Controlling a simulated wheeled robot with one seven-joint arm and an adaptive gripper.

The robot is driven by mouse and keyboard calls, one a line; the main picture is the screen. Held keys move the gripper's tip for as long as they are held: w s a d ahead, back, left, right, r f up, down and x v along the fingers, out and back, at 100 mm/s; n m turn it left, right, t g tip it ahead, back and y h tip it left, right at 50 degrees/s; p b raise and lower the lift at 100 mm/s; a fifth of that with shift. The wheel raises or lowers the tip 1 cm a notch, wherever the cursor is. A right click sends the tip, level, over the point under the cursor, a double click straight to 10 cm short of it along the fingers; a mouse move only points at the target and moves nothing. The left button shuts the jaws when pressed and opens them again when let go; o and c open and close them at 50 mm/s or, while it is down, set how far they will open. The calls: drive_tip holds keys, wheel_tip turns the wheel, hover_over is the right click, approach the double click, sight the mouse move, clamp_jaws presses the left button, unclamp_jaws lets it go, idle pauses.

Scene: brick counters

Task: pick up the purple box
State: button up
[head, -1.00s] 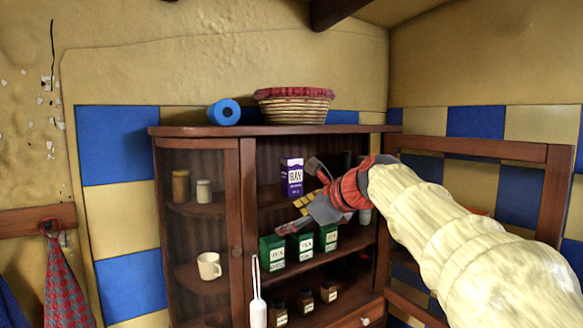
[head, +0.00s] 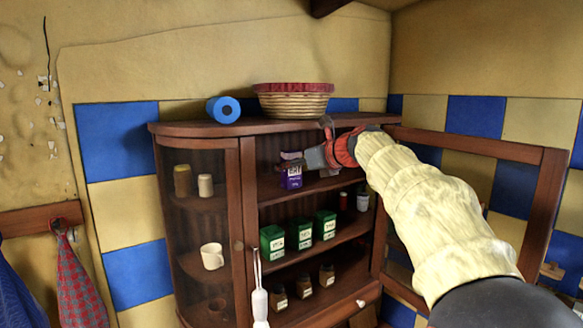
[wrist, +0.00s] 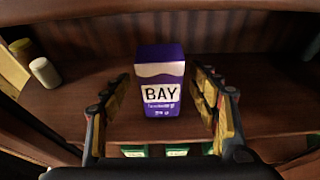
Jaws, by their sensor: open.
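The purple box (head: 291,181), with a white band and the word BAY, stands upright on the upper shelf of the wooden cabinet. In the wrist view the purple box (wrist: 160,82) sits between my two fingers, with a visible gap on each side. My gripper (head: 304,162) is open and reaches in from the right at the box's height, covering part of the box in the head view. In the wrist view my gripper (wrist: 162,110) has yellow-padded fingers on either side of the box, and nothing is gripped.
The cabinet's upper shelf (wrist: 75,100) is mostly bare around the box. Green boxes (head: 300,238) stand on the shelf below and small jars (head: 305,281) lower down. The open door (head: 540,210) is at right. A basket (head: 293,102) and blue roll (head: 223,109) sit on top.

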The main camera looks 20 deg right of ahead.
drive_tip(key=shift+x, duration=1.1)
drive_tip(key=shift+s+d, duration=0.1)
drive_tip(key=shift+s, duration=0.2)
drive_tip(key=shift+c, duration=0.6)
drive_tip(key=shift+w, duration=0.2)
drive_tip(key=shift+c, duration=1.3)
drive_tip(key=shift+s, duration=0.1)
drive_tip(key=c, duration=0.8)
